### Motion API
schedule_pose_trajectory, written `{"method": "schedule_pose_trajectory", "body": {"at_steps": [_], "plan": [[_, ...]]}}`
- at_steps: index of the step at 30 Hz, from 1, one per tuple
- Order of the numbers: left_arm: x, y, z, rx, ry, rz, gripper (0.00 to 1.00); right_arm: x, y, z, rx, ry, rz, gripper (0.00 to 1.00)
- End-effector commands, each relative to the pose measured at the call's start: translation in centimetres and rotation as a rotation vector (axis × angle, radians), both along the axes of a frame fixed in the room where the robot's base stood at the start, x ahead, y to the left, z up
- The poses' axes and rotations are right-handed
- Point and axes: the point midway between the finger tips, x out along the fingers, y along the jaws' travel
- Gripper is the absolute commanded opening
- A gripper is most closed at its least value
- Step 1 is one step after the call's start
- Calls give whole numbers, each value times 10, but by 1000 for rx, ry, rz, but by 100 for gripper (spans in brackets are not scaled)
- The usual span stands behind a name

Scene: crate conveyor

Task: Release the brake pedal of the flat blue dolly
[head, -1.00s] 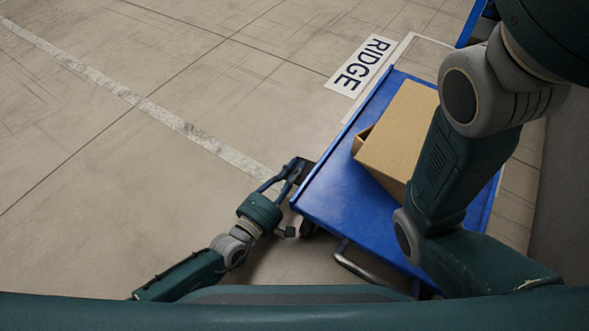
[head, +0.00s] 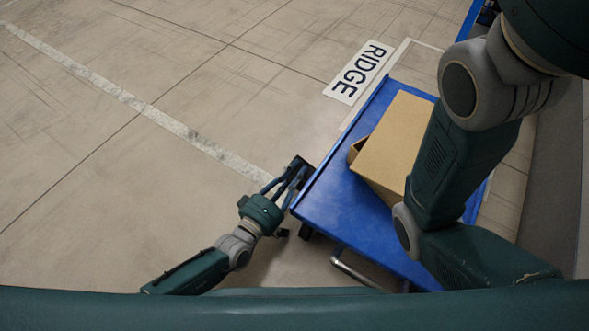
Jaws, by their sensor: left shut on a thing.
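The flat blue dolly (head: 335,205) stands at the centre right, with a metal bar (head: 352,268) low at its near end. My left gripper (head: 292,172) is at the dolly's left edge, close to its near left corner. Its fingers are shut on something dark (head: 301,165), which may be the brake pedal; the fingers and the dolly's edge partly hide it. My right arm reaches across the right side of the dolly, and its gripper is out of view.
An open cardboard box (head: 392,145) sits on the dolly. Another blue thing (head: 474,20) shows at the top right. The floor to the left is clear, crossed by a pale line (head: 150,112).

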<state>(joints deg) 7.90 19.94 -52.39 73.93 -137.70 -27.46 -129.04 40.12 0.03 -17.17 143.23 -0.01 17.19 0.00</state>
Motion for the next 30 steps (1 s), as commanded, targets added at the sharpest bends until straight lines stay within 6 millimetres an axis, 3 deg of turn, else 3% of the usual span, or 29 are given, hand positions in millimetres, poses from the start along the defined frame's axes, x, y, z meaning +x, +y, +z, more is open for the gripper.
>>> {"method": "schedule_pose_trajectory", "body": {"at_steps": [15,16,18,30], "plan": [[-1,-1,1,23,-14,-2,0,0,0,2,0,0,0,29],[-1,-1,1,23,-14,-2,17,0,0,2,0,0,0,29],[-1,-1,1,23,-14,-2,31,0,0,2,0,0,0,29],[-6,3,0,21,-11,0,33,1,0,2,2,3,2,29]]}}
